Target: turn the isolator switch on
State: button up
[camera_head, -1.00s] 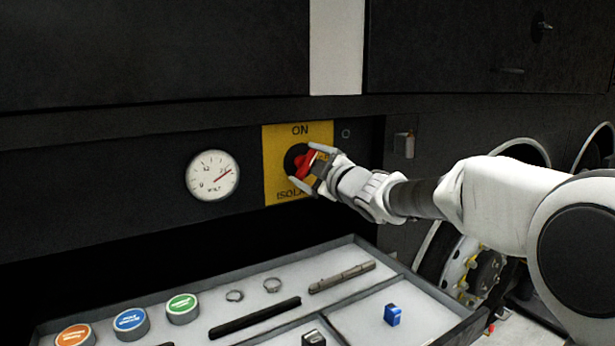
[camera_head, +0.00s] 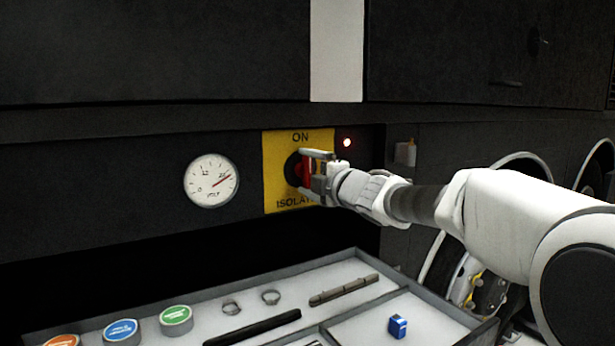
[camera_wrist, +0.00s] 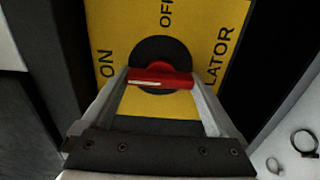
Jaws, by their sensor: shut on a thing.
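The isolator switch has a yellow plate (camera_head: 275,172) on the dark panel, with ON lettered at its top in the head view. Its red handle (camera_head: 306,172) stands upright, in line with the word ON. In the wrist view the red handle (camera_wrist: 160,79) lies across the black round base (camera_wrist: 160,50), one end towards ON and the other towards ISOLATOR. My gripper (camera_head: 304,171) is shut on the handle, with one finger at each end of it. OFF shows at the top in the wrist view.
A volt gauge (camera_head: 211,181) sits left of the plate. Below is a grey tray (camera_head: 245,274) with coloured round tins, rings, bars and a blue block (camera_head: 397,326). A small box-like fitting (camera_head: 405,152) is right of the switch, above my forearm.

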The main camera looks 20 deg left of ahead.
dwell(0.4)
jog(key=o, duration=1)
jog(key=p+v, duration=0.1)
jog(key=v, duration=1.6)
jog(key=shift+s, duration=0.2)
jog(key=shift+d, duration=0.2)
